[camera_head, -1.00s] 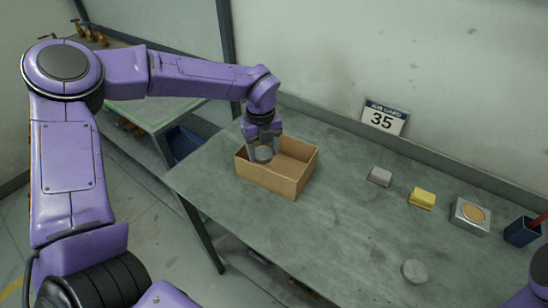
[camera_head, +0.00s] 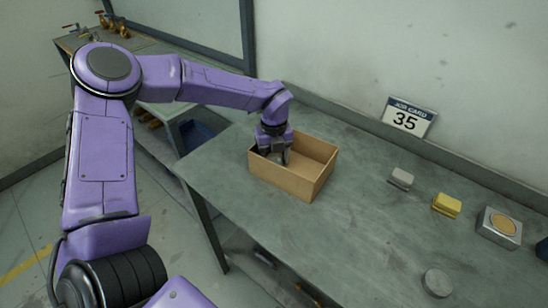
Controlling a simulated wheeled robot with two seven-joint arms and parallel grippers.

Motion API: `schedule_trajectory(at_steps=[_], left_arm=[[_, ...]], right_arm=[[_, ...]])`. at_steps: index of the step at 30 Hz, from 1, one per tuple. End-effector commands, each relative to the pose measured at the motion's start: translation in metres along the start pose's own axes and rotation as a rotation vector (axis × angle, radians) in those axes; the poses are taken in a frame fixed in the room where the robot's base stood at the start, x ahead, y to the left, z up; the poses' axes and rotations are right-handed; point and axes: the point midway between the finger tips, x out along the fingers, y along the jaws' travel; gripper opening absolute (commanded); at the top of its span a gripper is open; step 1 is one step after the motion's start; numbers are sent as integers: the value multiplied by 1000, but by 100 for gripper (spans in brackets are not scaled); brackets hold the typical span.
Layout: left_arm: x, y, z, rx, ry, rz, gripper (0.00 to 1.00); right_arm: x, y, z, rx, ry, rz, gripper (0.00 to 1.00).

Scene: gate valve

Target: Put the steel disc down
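My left gripper (camera_head: 274,154) reaches down from above into the left part of an open cardboard box (camera_head: 291,181). Its fingertips are low, partly hidden behind the box's front wall. Something grey shows between the fingers, but it is too small and shaded to make out as the steel disc or to tell whether the fingers grip it. A round grey steel disc (camera_head: 437,283) lies flat on the table at the lower right, apart from any gripper. My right gripper is out of view.
The box stands on a grey-green table (camera_head: 340,235). Along the back right are a grey block (camera_head: 401,178), a yellow block (camera_head: 446,206) and a metal block with a tan round top (camera_head: 499,227). A "35" card (camera_head: 408,118) leans behind. The table's middle is clear.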

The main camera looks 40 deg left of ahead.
Motion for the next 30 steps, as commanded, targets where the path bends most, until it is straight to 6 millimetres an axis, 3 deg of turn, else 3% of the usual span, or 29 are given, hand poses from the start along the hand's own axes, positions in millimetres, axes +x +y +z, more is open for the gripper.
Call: schedule_trajectory(at_steps=[1,3,15,19,30], left_arm=[[1,-1,0,1,-1,0,69],[1,-1,0,1,0,1,85],[0,0,0,0,0,1,85],[-11,-1,1,1,-3,-2,85],[-100,-1,0,-1,-4,-4,85]], right_arm=[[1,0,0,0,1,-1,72],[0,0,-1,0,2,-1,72],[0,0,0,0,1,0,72],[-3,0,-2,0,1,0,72],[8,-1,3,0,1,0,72]])
